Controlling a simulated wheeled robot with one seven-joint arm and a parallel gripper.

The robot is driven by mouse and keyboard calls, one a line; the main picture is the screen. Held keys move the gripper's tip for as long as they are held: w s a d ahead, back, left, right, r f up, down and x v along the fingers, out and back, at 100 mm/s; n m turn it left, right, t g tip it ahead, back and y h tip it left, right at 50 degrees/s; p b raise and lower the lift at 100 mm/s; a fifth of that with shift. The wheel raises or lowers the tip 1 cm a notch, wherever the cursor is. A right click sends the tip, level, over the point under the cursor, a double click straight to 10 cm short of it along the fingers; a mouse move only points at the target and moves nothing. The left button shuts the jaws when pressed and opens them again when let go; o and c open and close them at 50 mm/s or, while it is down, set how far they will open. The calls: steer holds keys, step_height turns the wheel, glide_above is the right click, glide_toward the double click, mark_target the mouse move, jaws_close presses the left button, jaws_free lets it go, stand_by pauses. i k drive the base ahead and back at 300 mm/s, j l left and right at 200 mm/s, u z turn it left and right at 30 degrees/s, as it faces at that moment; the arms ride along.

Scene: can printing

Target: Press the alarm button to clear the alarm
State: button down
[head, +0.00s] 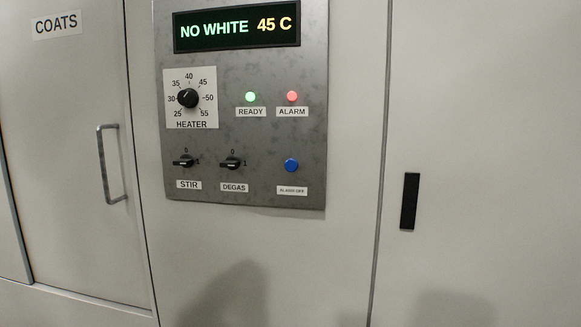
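A grey control panel (215,140) is set on the cabinet front. Its blue round button (291,165) sits at the lower right, above a small label that seems to read "ALARM OFF". Above it, a red alarm lamp (292,96) looks lit over the label "ALARM". A green lamp (250,97) labelled "READY" looks lit to its left. The display (236,26) at the top reads "NO WHITE 45 C". My gripper is not in view. Nothing covers the button.
The panel also has a heater dial (188,97) and two small switches, STIR (186,161) and DEGAS (232,163). A door labelled "COATS" with a metal handle (110,165) is at left. A black recessed-looking strip (409,201) is on the right door.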

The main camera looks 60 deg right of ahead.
mark_target(292, 165)
steer(key=i+l, duration=0.55)
steer(key=i, duration=0.25)
steer(key=z, duration=2.15)
